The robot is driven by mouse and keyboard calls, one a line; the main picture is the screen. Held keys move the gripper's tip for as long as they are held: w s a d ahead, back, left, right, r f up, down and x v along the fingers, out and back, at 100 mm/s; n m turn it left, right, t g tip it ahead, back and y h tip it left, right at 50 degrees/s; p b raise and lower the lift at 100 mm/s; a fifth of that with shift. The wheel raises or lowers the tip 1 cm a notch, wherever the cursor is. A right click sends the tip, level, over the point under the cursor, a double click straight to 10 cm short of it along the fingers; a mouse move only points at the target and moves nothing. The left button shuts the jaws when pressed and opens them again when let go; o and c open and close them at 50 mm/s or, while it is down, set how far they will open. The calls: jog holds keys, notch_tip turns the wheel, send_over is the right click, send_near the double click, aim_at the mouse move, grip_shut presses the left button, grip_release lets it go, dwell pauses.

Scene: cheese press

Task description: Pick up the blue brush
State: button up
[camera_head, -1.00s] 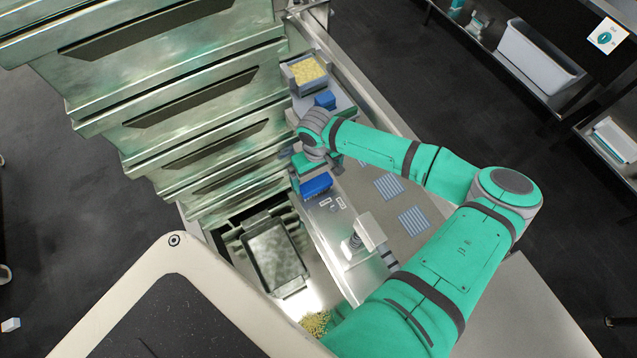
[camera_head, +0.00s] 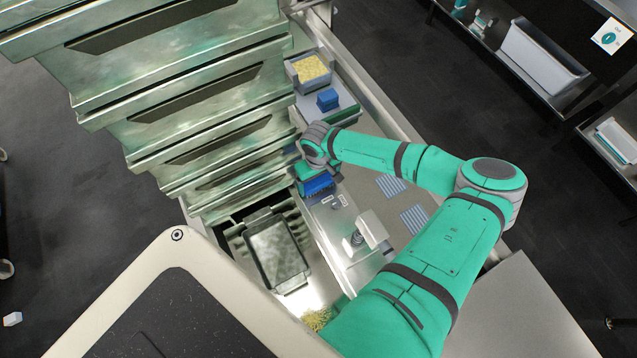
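A blue brush-like piece (camera_head: 318,186) with a ridged front edge lies on the metal counter, just beyond the small white tags. My gripper (camera_head: 311,174) is low over the counter, right at the far side of this blue piece. My wrist hides most of the gripper, so its fingers and any contact with the blue piece cannot be made out. A second blue object, block-shaped (camera_head: 327,99), sits farther back on a pale board.
A grey bin of yellow bits (camera_head: 310,70) stands at the back. A white device (camera_head: 371,229) stands on the counter nearer me. Tall metal press plates (camera_head: 215,130) rise close on the left. Blue striped mats (camera_head: 413,219) lie to the right.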

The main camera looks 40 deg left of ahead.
aim_at(318, 180)
jog(key=c, duration=0.3)
jog(key=shift+d+r, duration=0.1)
jog(key=shift+r, duration=0.2)
notch_tip(318, 180, up, 10)
jog(key=shift+s+f, duration=0.1)
jog(key=shift+f, duration=0.15)
jog(key=shift+o, duration=1.1)
jog(key=shift+c, duration=0.4)
